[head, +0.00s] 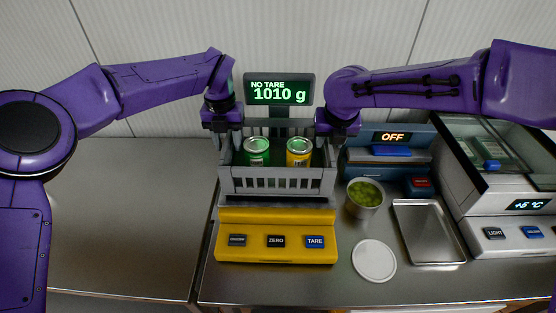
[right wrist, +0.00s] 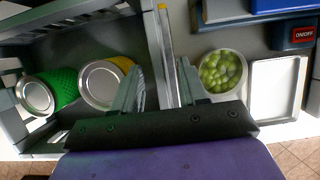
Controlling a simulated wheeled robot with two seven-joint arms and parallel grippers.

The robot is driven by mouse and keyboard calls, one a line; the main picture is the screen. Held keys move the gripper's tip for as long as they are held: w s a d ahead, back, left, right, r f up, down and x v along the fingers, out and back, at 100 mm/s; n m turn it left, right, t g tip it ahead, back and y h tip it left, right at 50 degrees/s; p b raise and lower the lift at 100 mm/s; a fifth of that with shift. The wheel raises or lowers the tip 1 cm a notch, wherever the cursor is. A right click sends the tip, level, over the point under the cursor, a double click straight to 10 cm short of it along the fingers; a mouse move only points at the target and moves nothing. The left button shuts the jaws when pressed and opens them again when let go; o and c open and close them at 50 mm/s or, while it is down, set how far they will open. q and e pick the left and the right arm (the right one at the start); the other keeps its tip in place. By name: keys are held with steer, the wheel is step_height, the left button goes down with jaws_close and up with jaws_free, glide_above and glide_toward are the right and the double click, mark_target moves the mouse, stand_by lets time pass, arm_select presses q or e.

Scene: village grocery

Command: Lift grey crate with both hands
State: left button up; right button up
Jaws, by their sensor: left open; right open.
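The grey crate (head: 277,183) stands on the yellow scale (head: 276,217), with a green can (head: 257,151) and a yellow can (head: 299,152) inside. My left gripper (head: 225,140) is open at the crate's left wall. My right gripper (head: 335,136) is open at the right wall. In the right wrist view, the fingers of my right gripper (right wrist: 162,92) are on either side of the crate's side wall (right wrist: 154,45), apart from each other. Whether the left fingers straddle their wall is hard to tell.
The scale display (head: 279,92) behind the crate reads NO TARE, 1010 g. A cup of green items (head: 364,195), a white lid (head: 374,261) and a metal tray (head: 428,232) lie right of the scale. A blue device (head: 390,160) stands behind. The counter at left is clear.

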arm_select(q)
step_height(320, 180, down, 3)
steer(key=shift+r, duration=0.2)
arm_select(e)
steer(key=x, duration=0.2)
steer(key=shift+w+f, duration=0.2)
steer(key=shift+f, duration=0.1)
arm_select(q)
steer(key=shift+s+f, duration=0.35)
steer(key=shift+s, duration=0.25)
arm_select(e)
steer(key=shift+s+f, duration=0.3)
steer(key=shift+s, duration=0.05)
arm_select(q)
steer(key=shift+w+f, duration=0.2)
steer(key=shift+w, duration=0.15)
arm_select(e)
steer(key=shift+w+f, duration=0.2)
steer(key=shift+w, duration=0.15)
arm_select(q)
jaws_close()
arm_select(e)
jaws_close()
arm_select(q)
steer(key=shift+s+r, duration=0.1)
arm_select(e)
steer(key=shift+s+r, duration=0.1)
